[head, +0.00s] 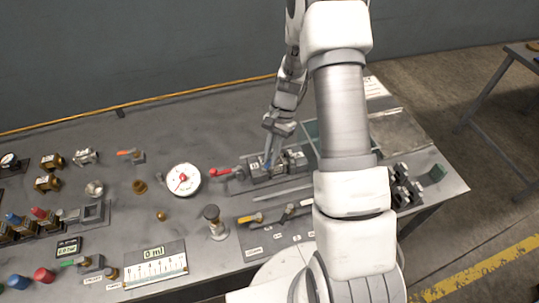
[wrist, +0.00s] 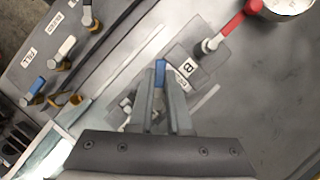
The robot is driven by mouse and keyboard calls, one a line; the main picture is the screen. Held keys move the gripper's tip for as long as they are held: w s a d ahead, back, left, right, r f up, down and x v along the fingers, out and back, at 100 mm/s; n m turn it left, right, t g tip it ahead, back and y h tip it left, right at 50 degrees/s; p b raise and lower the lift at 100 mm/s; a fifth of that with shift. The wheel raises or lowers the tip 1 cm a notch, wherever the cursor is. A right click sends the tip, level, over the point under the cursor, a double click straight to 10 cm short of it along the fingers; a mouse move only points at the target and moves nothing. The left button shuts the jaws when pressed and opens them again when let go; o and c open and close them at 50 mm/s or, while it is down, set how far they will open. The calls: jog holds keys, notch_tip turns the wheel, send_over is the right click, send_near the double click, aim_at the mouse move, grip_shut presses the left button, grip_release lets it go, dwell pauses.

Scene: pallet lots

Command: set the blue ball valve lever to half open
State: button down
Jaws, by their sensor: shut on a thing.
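The blue lever (wrist: 160,68) of the ball valve is between the fingertips of my gripper (wrist: 161,88) in the wrist view, and the fingers are shut on it. Its free end shows just past the fingertips. The grey valve block (wrist: 182,62), with a label like "B", lies around and behind the fingers. In the head view my gripper (head: 270,150) reaches down onto the valve block (head: 290,163), and a bit of the blue lever (head: 267,164) shows there. The fingers hide most of the lever and its pivot, so I cannot tell its exact angle.
A red-levered valve (head: 222,172) sits close to the left of the block, with a round gauge (head: 183,180) beyond it. A panel with yellow and other levers (head: 275,227) lies nearer. A tray (head: 312,135) stands behind to the right. My arm hides part of the bench.

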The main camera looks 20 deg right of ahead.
jog(key=shift+d+n, duration=0.15)
jog(key=shift+n, duration=0.35)
jog(key=c, duration=0.8)
grip_release()
jog(key=shift+s, duration=0.1)
jog(key=shift+c, duration=0.2)
jog(key=b+v, duration=0.1)
jog(key=v, duration=1.6)
jog(key=shift+a+r, duration=0.25)
jog(key=shift+r, duration=0.05)
